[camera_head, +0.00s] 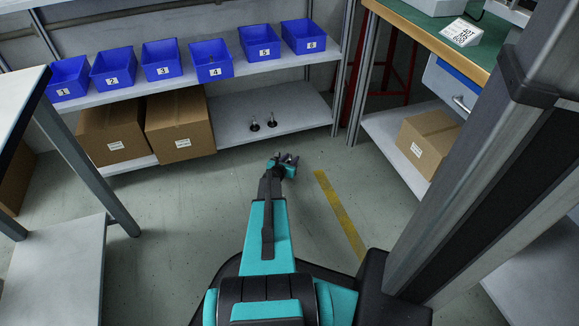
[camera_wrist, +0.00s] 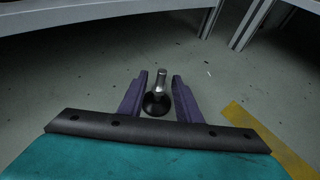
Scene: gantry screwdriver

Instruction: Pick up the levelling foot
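A levelling foot (camera_wrist: 160,84) with a metal stem and a round black base shows between my fingers in the wrist view. My gripper (camera_wrist: 159,80) has its two purple-grey fingers apart, with a gap visible on each side of the stem. I cannot tell whether the base touches a finger or rests on the floor. In the head view my gripper (camera_head: 285,160) is low over the floor in front of the shelf; the foot there is too small to make out clearly. Two more levelling feet, a left one (camera_head: 254,126) and a right one (camera_head: 271,121), stand on the lower shelf.
The shelf rack's lower board (camera_head: 300,117) is just beyond my gripper, with two cardboard boxes (camera_head: 180,122) at left. Numbered blue bins (camera_head: 212,60) line the upper shelf. A table leg (camera_head: 90,165) stands left, a workbench (camera_head: 440,40) right. Floor around a yellow stripe (camera_head: 340,212) is clear.

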